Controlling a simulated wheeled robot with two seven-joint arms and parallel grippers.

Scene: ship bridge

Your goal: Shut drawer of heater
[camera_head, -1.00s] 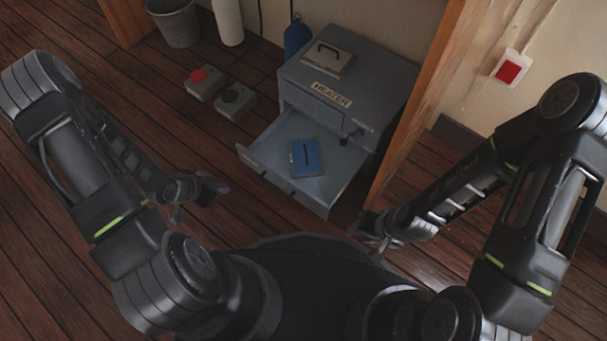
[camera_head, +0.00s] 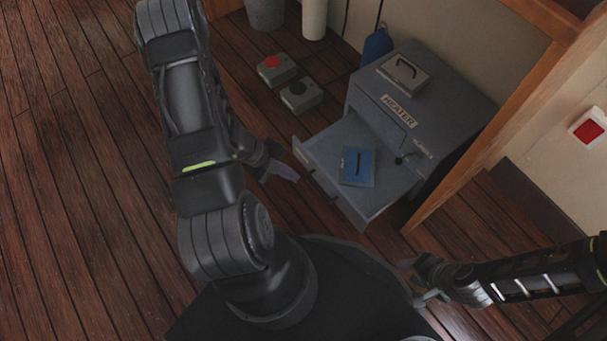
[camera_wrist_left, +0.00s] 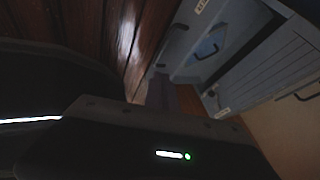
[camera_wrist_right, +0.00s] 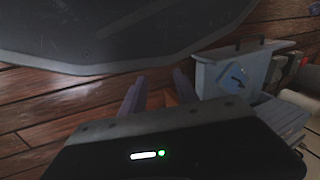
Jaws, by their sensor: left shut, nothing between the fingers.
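The grey heater (camera_head: 430,100) stands against the wall with its lower drawer (camera_head: 325,143) pulled out toward me. A blue block with a dark handle (camera_head: 357,166) lies in the drawer. The open drawer also shows in the left wrist view (camera_wrist_left: 188,68) and the right wrist view (camera_wrist_right: 213,77). My left gripper (camera_head: 289,172) is shut and empty, just left of the drawer's front, seemingly apart from it. My right gripper (camera_head: 412,283) is low in front of the heater, apart from the drawer. In the right wrist view its two fingers (camera_wrist_right: 157,95) stand apart with nothing between them.
Two small boxes, one with a red button (camera_head: 275,69) and one with a black knob (camera_head: 301,95), sit on the floor left of the heater. A wooden post (camera_head: 480,150) stands close on its right. A bucket (camera_head: 265,12) and blue bottle (camera_head: 377,46) are behind.

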